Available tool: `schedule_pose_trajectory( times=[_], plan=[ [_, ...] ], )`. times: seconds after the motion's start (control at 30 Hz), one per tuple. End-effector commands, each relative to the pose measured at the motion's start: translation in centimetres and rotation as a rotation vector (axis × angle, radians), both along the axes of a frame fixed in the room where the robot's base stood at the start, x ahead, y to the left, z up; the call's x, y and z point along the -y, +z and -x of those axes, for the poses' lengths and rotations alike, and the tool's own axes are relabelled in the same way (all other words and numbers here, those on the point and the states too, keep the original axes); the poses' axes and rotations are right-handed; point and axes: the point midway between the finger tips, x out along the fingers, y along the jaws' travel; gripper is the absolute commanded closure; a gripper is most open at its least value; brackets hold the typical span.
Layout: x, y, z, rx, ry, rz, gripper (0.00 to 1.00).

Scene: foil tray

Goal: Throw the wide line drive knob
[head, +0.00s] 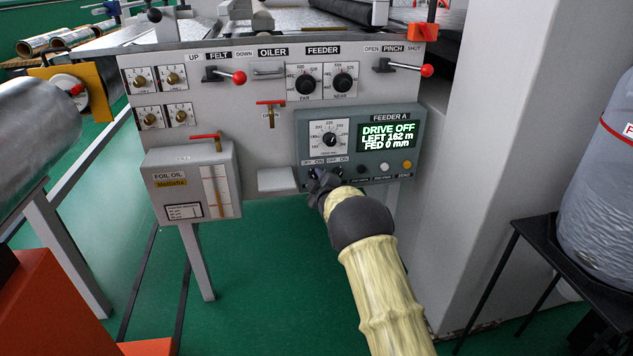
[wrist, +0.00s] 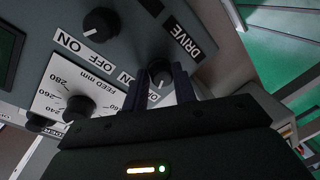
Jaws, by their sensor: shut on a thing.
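The drive knob (wrist: 160,70) is a small dark round knob with a white mark, beside a white DRIVE label (wrist: 189,40) in the wrist view. My gripper (wrist: 167,78) has its two dark fingers on either side of this knob and is shut on it. In the head view my gripper (head: 319,180) is at the lower left of the grey-green FEEDER A panel (head: 374,177) and hides the knob there. The panel's display (head: 388,135) reads DRIVE OFF, LEFT 162 m, FED 0 mm.
A similar dark knob (wrist: 100,23) with OFF and ON labels is close beside. The feed dial (head: 329,139) sits just above, and its knob (wrist: 78,107) shows in the wrist view. White and orange buttons (head: 407,165) are to the right. A foil oil box (head: 190,180) stands left.

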Motion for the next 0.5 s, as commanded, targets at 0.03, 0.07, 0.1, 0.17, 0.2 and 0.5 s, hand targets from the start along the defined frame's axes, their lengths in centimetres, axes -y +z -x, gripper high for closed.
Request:
schedule_pose_trajectory(
  times=[0.03,0.07,0.1,0.17,0.2,0.5],
  plan=[
    [-0.2,-0.1,0.08,0.007,0.002,0.025,0.96],
    [-0.18,-0.08,0.07,0.01,0.002,0.039,0.96],
    [-0.2,-0.07,0.07,0.015,0.002,0.055,0.96],
    [-0.24,-0.04,0.08,0.021,0.003,0.073,0.96],
    [-0.22,-0.03,0.08,0.024,0.002,0.084,0.96],
    [-0.15,0.01,0.06,0.032,0.001,0.113,0.96]
  ],
)
